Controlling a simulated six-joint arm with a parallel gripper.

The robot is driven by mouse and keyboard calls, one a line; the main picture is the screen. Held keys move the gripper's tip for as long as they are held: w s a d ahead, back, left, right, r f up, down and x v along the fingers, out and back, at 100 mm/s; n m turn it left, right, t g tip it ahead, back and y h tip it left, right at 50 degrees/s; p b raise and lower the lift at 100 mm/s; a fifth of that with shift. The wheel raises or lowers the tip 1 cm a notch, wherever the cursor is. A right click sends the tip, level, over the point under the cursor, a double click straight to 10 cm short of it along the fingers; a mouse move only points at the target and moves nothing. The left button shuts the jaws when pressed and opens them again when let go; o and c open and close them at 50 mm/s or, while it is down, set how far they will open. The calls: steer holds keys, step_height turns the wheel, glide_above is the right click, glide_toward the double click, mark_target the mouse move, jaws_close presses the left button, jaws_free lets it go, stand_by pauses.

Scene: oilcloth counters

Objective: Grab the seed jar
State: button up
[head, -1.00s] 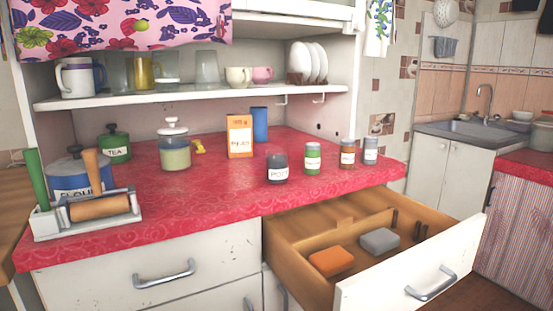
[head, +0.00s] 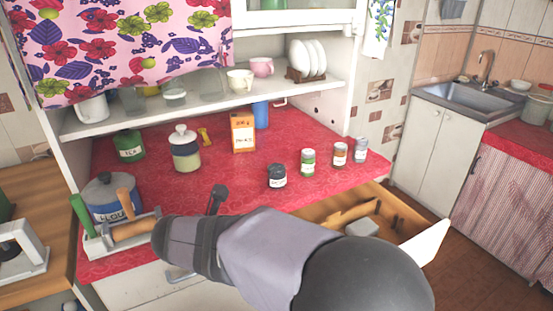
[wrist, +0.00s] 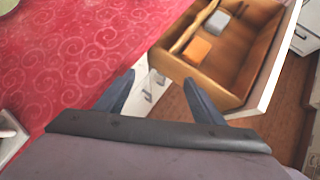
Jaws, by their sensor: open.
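A small dark jar (head: 277,177) with a pale label stands upright near the front of the red counter. It is likely the seed jar, but its label is too small to read for sure. My gripper (wrist: 158,80) is open and empty in the wrist view, its two fingers apart over the counter's front edge. In the head view my arm crosses the lower middle, with its end left of the dark jar and apart from it. The fingertips are not clear there. I do not make out the dark jar in the wrist view.
A green-labelled jar (head: 308,161), a brown jar (head: 340,154) and a grey jar (head: 361,149) stand right of the dark jar. A glass jar (head: 186,152) and an orange box (head: 243,133) stand behind. A wooden drawer (wrist: 240,75) is open below the counter.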

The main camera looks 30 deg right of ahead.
step_height(320, 180, up, 4)
steer(key=w+f+n+p, duration=0.1)
steer(key=t+h+b, duration=0.3)
steer(key=b, duration=0.3)
glide_toward(272, 177)
steer(key=x, duration=0.4)
steer(key=shift+w+d+f, duration=0.1)
steer(key=shift+w+f, duration=0.05)
steer(key=shift+f, duration=0.4)
steer(key=shift+w+d+r+h, duration=0.25)
steer(key=shift+d+h, duration=0.05)
steer(key=shift+h, duration=0.1)
steer(key=shift+p+x, duration=0.5)
steer(key=shift+x, duration=3.15)
steer(key=shift+a, duration=0.1)
steer(key=shift+c, duration=0.5)
steer(key=c, duration=1.1)
